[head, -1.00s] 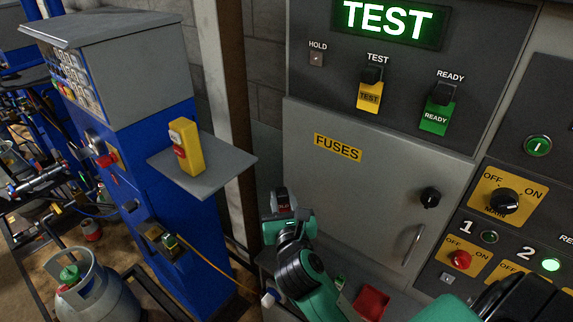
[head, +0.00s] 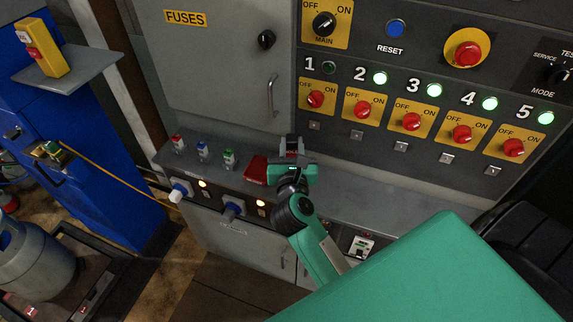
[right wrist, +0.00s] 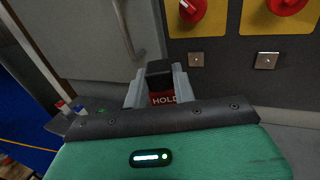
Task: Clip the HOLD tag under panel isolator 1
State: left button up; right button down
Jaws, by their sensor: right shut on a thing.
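My right gripper (head: 292,146) is shut on the HOLD tag, just below and left of panel isolator 1. In the right wrist view, the tag (right wrist: 164,98) shows a red face with white HOLD lettering and a black top (right wrist: 160,70) between the fingers. Isolator 1 (head: 315,99) is a red knob on a yellow OFF/ON plate, with a dark lamp above it. A small metal square (head: 315,125) sits under that plate; it also shows in the right wrist view (right wrist: 196,59), right of the tag and apart from it. My left gripper is not in view.
Isolator 2 (head: 362,110) and several more stand to the right, with green lamps lit. A grey ledge (head: 345,192) juts out below, holding a red block (head: 256,170) and small coloured padlock-like items (head: 203,151). The FUSES door handle (head: 272,97) is at left.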

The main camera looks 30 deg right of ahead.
pick_arm(q)
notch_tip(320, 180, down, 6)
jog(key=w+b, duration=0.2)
jog(key=b, duration=0.3)
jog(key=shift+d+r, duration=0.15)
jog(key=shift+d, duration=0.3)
pick_arm(e)
jog(key=w+d+f+m+g+h, duration=0.1)
jog(key=d+f+m+g+h, duration=0.3)
jog(key=shift+f+h, duration=0.2)
jog(key=shift+h, duration=0.2)
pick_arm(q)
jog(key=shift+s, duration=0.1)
pick_arm(e)
jog(key=shift+w+d, duration=0.1)
jog(key=shift+w, duration=0.1)
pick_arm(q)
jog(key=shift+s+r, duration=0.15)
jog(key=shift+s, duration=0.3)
pick_arm(e)
jog(key=shift+x, duration=2.75)
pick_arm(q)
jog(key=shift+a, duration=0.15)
